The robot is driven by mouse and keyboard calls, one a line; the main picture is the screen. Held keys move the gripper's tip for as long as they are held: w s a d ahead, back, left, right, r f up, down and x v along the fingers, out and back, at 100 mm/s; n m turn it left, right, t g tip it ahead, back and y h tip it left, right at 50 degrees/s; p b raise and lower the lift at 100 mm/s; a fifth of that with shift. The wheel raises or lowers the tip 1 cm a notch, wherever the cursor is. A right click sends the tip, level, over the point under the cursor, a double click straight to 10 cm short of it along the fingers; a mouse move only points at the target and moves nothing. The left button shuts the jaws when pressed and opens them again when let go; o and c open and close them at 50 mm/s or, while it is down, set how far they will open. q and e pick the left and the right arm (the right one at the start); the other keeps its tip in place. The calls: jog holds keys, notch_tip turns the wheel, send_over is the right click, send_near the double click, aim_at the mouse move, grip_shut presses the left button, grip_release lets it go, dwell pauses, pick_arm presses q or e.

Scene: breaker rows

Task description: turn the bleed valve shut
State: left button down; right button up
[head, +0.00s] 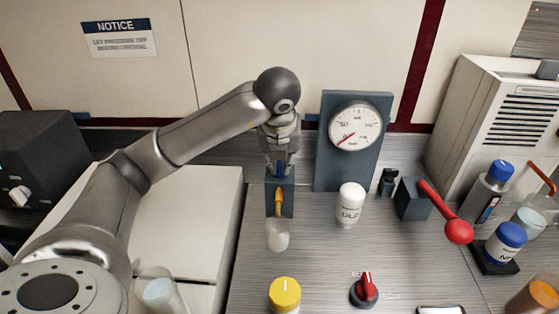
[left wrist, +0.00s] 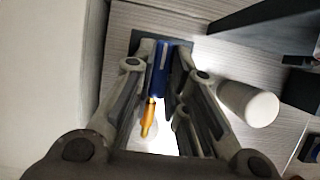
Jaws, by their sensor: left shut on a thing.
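The bleed valve is a dark blue-grey block (head: 270,206) with an orange spout (head: 279,201) and a blue handle (head: 279,171). My left gripper (head: 279,168) reaches down onto it from above. In the left wrist view, its fingers are shut on the blue handle (left wrist: 160,70), which lies roughly in line with the orange spout (left wrist: 148,118). The fingers hide the sides of the handle. A clear cup (head: 278,238) stands below the spout. My right gripper is not in view.
A pressure gauge (head: 355,127) on a panel has its red needle at lower left. A white bottle (head: 350,205) stands right of the valve. A red-knobbed lever (head: 458,231) is farther right.

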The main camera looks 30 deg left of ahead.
pick_arm(q)
jog(key=shift+f, duration=0.25)
jog(key=c, duration=1.4)
grip_release()
jog(key=shift+c, duration=0.2)
jog(key=shift+r, duration=0.1)
jog(key=v, duration=1.1)
jog(key=shift+r, duration=0.45)
jog(key=shift+d+r, duration=0.1)
